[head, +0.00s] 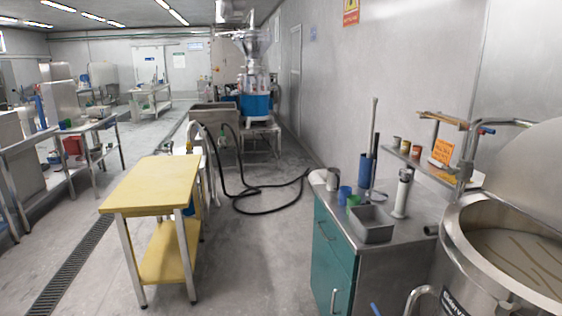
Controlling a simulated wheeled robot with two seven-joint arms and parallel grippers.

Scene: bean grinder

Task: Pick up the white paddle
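I cannot make out a white paddle with certainty in the head view. Long upright handles (373,125) rise from the steel counter (415,212) at the right, close to a blue cylinder (364,168); one is pale grey and one is dark. A white upright cylinder (403,192) stands on the same counter. Small white items (193,135) show behind the yellow table, too small to identify. Neither of my grippers is in view.
A yellow two-shelf table (152,183) stands left of centre. A large steel kettle (500,255) fills the right foreground. A black hose (262,211) lies on the floor ahead.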

